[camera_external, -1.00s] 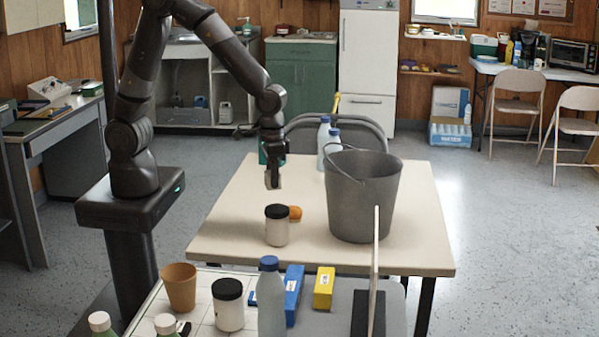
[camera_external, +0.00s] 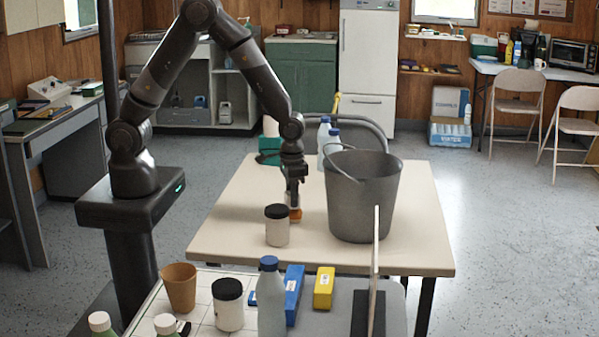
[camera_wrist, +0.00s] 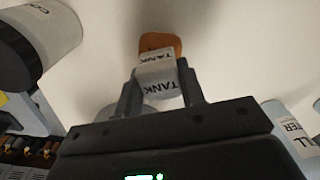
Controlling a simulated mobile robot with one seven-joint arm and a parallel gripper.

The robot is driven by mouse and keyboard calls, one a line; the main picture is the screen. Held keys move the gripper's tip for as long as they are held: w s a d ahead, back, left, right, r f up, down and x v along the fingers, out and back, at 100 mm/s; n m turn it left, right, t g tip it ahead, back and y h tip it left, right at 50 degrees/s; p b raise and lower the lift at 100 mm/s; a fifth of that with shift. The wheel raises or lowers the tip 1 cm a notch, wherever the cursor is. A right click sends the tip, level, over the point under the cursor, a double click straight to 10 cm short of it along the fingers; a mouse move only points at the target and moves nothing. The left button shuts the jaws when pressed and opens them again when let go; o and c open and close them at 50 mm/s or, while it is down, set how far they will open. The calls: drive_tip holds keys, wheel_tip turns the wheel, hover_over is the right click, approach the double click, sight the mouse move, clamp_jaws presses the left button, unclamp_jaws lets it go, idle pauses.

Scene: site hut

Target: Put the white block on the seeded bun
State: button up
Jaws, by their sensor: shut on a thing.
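My gripper (camera_external: 294,196) is low over the cream table, just behind a white jar with a black lid (camera_external: 277,226). It is shut on the white block (camera_wrist: 158,82), which carries the printed word TANK in the wrist view. The orange-brown bun (camera_external: 295,214) lies on the table directly under the gripper, and it also shows just beyond the block in the wrist view (camera_wrist: 160,41). The block appears over or against the bun; I cannot tell whether they touch. Seeds on the bun are too small to make out.
A grey bucket (camera_external: 364,200) stands close to the right of the gripper. Two bottles (camera_external: 331,145) stand behind it. A nearer surface holds a brown cup (camera_external: 179,288), another jar, a bottle and blue and yellow boxes. The table's left part is clear.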

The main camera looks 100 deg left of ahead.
drive_tip(key=o, duration=1)
drive_tip(key=shift+f, duration=0.1)
wheel_tip(320, 180, up, 12)
drive_tip(key=s+d+r+m+t, duration=0.2)
drive_tip(key=s+r+t, duration=0.1)
drive_tip(key=s+r, duration=0.85)
drive_tip(key=shift+s+d+r+m+t, duration=0.4)
drive_tip(key=shift+s+r, duration=0.75)
drive_tip(key=shift+s, duration=0.95)
drive_tip(key=shift+s+d+r+m+t, duration=0.35)
drive_tip(key=shift+s+r, duration=0.75)
drive_tip(key=shift+s, duration=0.95)
drive_tip(key=shift+s+d+r+m+t, duration=0.25)
drive_tip(key=shift+s+r+m+t, duration=0.3)
drive_tip(key=shift+s+r, duration=1.1)
drive_tip(key=shift+s+f, duration=0.45)
drive_tip(key=shift+f, duration=0.05)
